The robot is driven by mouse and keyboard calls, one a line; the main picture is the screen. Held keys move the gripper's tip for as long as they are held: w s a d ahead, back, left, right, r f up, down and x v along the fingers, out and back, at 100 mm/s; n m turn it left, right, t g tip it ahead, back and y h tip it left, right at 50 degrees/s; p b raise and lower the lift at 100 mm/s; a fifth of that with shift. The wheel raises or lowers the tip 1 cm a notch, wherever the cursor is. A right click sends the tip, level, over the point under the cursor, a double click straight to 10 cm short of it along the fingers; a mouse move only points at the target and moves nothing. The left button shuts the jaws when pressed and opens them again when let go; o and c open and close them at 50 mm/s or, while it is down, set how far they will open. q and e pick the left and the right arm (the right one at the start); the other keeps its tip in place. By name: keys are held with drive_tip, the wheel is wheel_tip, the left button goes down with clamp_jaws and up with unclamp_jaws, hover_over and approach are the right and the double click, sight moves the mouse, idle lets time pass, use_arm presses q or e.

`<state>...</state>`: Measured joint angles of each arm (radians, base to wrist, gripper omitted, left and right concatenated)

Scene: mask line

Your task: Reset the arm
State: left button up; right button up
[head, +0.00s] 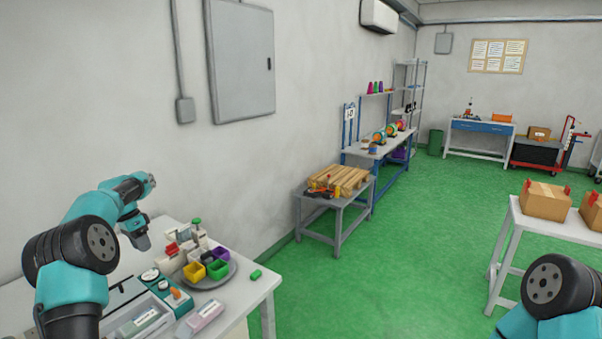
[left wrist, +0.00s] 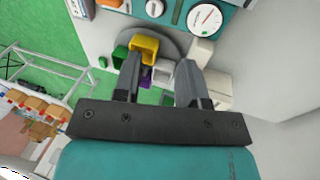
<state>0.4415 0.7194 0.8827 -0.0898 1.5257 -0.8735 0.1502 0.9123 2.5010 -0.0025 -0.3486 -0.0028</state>
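My left arm comes in from the left, and its gripper (head: 143,243) hangs above the white table, to the left of the bins. In the left wrist view the two dark fingers of my left gripper (left wrist: 158,72) stand apart with nothing held between them. A yellow bin (left wrist: 145,46) and a purple bin show beyond the fingertips. Of my right arm only a teal and black joint shows at the lower right of the head view; its gripper is out of view.
The white table (head: 250,290) carries a grey round tray (head: 213,283) with coloured bins, a green block (head: 255,274), a teal device (head: 178,296) and a pink-white box (head: 205,315). Cardboard boxes (head: 545,200) stand on a table at right. Green floor between is clear.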

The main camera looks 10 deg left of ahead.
use_arm(q)
drive_tip(key=d+f, duration=0.4)
drive_tip(key=d, duration=0.5)
drive_tip(key=w+d+f+h, duration=0.1)
drive_tip(key=d+f, duration=0.3)
drive_tip(key=d, duration=0.5)
drive_tip(key=d+f+h, duration=0.1)
drive_tip(key=d+f, duration=0.3)
drive_tip(key=d, duration=0.4)
drive_tip(key=shift+w+d+n, duration=0.25)
drive_tip(key=shift+d+n, duration=0.15)
drive_tip(key=s+d+f+n, duration=0.3)
drive_tip(key=s+d+f, duration=0.8)
drive_tip(key=d, duration=0.2)
drive_tip(key=s+f+n, duration=0.1)
drive_tip(key=s+f, duration=0.5)
drive_tip(key=s, duration=0.3)
drive_tip(key=s+f+n+t+y, duration=0.1)
drive_tip(key=s+f+n, duration=0.1)
drive_tip(key=s+f, duration=0.4)
drive_tip(key=s, duration=0.3)
drive_tip(key=shift+d+f, duration=0.3)
drive_tip(key=shift+d, duration=0.05)
drive_tip(key=shift+a, duration=0.1)
